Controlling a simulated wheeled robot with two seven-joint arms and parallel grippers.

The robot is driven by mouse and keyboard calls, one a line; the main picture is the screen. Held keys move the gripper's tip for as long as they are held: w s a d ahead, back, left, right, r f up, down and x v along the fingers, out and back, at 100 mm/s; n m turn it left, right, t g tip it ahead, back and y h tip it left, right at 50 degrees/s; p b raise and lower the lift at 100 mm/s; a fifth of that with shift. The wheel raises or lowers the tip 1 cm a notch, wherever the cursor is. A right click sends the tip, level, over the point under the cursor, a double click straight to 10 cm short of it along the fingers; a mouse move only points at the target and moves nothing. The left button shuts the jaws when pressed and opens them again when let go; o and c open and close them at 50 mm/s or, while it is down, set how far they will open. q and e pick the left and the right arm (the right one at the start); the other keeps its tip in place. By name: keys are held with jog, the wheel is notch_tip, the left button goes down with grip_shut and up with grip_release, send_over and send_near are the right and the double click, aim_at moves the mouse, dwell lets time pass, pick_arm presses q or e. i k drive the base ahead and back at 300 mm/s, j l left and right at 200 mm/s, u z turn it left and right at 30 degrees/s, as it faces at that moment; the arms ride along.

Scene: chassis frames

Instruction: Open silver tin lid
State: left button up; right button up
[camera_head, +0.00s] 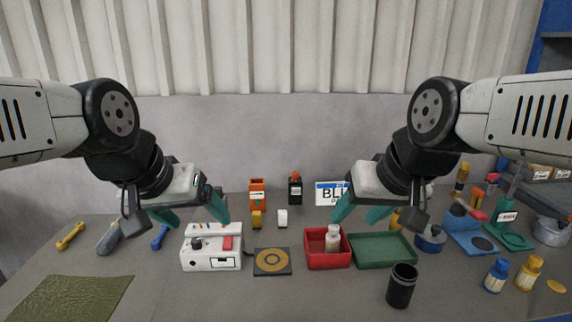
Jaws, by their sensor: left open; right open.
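A silver-grey round tin (551,233) stands at the far right of the table, close to the picture's right edge. Its lid appears to be on, but it is too small to be sure. My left gripper (191,214) is open and empty, above the white box with a red button at the left. My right gripper (360,213) is open and empty, above the red tray and the green tray. Both grippers are well to the left of the tin, and neither touches it.
The white box (198,264), red tray (328,261), green tray (384,262) and black cup (401,286) stand mid-table. A green stand (512,238) is just left of the tin. Blue (496,276) and yellow (528,272) bottles stand in front.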

aim_at(434, 234)
jog(key=k+j+z, duration=0.1)
jog(key=z, duration=0.25)
jog(key=k+j+z, duration=0.1)
jog(key=z, duration=0.3)
jog(key=k+z, duration=0.15)
jog(key=z, duration=0.2)
jog(key=i+z, duration=0.25)
jog(key=i, duration=0.15)
jog(key=k+l+u, duration=0.15)
jog(key=i+l+u, duration=0.45)
jog(key=l, duration=0.2)
jog(key=l+u, duration=0.2)
jog(key=l, duration=0.15)
jog(key=i+l+u, duration=0.25)
jog(key=l, duration=0.15)
jog(key=k, duration=0.05)
